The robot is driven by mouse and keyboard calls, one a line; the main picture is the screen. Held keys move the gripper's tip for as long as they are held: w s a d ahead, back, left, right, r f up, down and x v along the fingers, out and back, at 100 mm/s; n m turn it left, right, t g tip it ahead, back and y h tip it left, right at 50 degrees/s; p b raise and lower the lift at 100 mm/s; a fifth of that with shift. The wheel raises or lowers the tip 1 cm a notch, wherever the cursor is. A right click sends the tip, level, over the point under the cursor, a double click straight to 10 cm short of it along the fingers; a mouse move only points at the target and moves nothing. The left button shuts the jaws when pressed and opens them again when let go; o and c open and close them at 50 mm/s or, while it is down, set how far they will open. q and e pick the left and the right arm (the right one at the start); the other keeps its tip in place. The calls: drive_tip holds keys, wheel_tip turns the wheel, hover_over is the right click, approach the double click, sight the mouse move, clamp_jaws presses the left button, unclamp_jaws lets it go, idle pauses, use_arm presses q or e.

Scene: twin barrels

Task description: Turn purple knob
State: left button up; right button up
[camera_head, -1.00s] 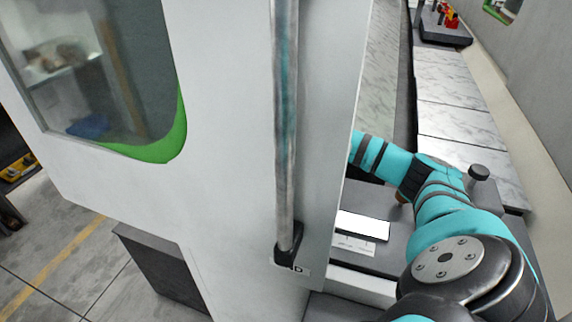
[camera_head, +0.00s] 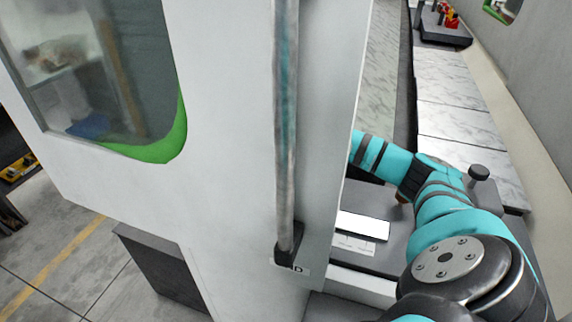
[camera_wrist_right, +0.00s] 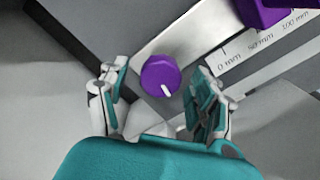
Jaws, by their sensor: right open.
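The purple knob (camera_wrist_right: 160,76) is round with a white pointer mark and sits on a light metal plate in the right wrist view. The mark points down and slightly right. My right gripper (camera_wrist_right: 158,92) is open, with one finger on each side of the knob. A small gap shows between the knob and each finger. In the head view my right arm reaches behind the white door, so its gripper and the knob are hidden there. My left gripper does not show.
A purple block (camera_wrist_right: 272,12) and a millimetre scale (camera_wrist_right: 262,42) lie up and right of the knob. In the head view a white door (camera_head: 225,150) with a long vertical handle (camera_head: 285,130) fills the middle. A black knob (camera_head: 479,173) stands beside my arm.

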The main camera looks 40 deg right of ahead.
wheel_tip(320, 180, up, 12)
idle(0.6)
idle(0.5)
